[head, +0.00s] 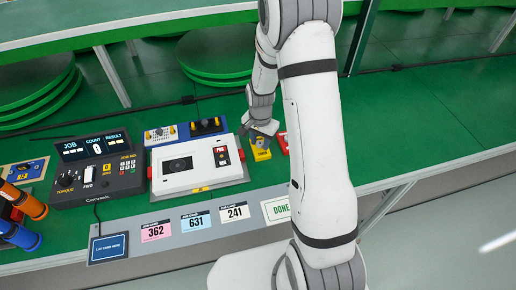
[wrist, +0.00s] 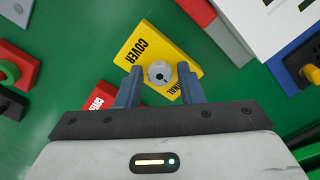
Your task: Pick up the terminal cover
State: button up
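The terminal cover is a yellow block (wrist: 142,47) lettered COVER, with a partly hidden second word and a round grey knob (wrist: 160,73). It lies on the green surface, and in the head view (head: 261,154) it is partly under my gripper (head: 262,132). In the wrist view my gripper's two fingers (wrist: 160,76) are apart, one on each side of the knob, with gaps visible. I cannot tell how far the fingertips are above the block.
A red block (wrist: 98,97) lettered COVER lies close beside the yellow one; it also shows in the head view (head: 283,142). A white fixture (head: 183,181) stands to the left, with a dark control box (head: 97,187) beyond it. Green surface is clear to the right.

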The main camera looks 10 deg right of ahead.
grip_shut()
jog(key=shift+r, duration=0.1)
